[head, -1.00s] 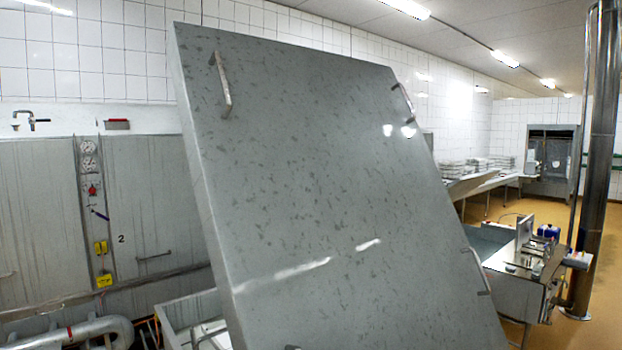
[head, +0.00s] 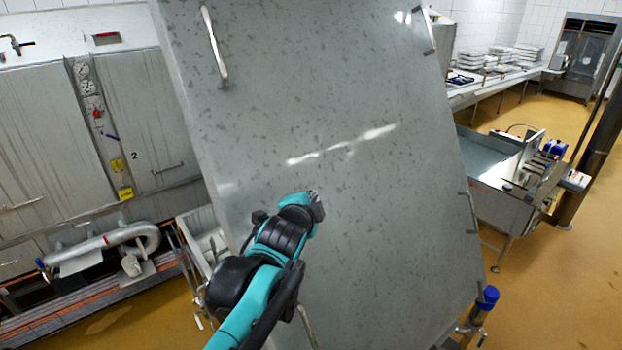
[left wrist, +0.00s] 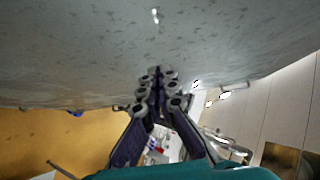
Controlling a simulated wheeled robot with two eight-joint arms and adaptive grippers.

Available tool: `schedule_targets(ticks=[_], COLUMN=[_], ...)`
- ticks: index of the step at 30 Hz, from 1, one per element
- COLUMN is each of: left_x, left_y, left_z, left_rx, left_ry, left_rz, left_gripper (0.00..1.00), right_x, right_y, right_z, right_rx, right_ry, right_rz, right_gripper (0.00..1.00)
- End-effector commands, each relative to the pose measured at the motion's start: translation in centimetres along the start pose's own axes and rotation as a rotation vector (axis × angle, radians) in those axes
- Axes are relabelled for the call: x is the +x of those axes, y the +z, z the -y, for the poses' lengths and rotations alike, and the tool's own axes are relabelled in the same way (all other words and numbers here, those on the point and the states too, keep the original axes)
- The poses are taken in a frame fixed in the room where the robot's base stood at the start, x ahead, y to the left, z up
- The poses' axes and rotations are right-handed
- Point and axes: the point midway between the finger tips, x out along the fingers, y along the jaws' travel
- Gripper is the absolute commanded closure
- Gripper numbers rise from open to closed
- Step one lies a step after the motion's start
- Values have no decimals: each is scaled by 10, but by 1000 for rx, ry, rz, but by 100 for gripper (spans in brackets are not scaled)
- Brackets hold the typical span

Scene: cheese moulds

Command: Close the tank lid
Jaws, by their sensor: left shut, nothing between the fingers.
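The tank lid (head: 350,130) is a large grey speckled metal panel, standing raised and tilted across the middle of the head view. Metal handles show near its edges, such as the upper left handle (head: 215,47) and the upper right handle (head: 425,30). My left gripper (head: 317,205), on a teal and black arm, is in front of the lid's lower middle, shut and empty. In the left wrist view the shut fingers (left wrist: 158,82) point toward the lid surface (left wrist: 215,45), close to it; I cannot tell whether they touch. The right gripper is not in view.
Part of an open metal vat (head: 203,240) shows behind the lid's left edge. Pipes (head: 110,240) and a panelled wall are at left. A steel trough (head: 490,165) stands at right. A blue-capped fitting (head: 488,297) is near the lid's lower right corner. Yellow floor is clear at far right.

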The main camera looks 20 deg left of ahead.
Motion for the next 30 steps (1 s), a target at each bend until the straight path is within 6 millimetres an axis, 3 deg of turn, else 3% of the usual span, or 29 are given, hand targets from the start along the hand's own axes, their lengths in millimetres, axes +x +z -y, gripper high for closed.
schedule_targets(ticks=[16,22,30], left_x=[95,114,122], left_y=[0,22,29], left_z=[0,0,-1], left_rx=[-3,-4,-2], left_ry=[0,0,0], left_rz=[1,2,1], left_gripper=[100,100,100], right_x=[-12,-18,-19], right_y=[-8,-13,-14], right_z=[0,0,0], right_rx=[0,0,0], right_ry=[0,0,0], right_rz=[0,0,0], right_gripper=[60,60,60])
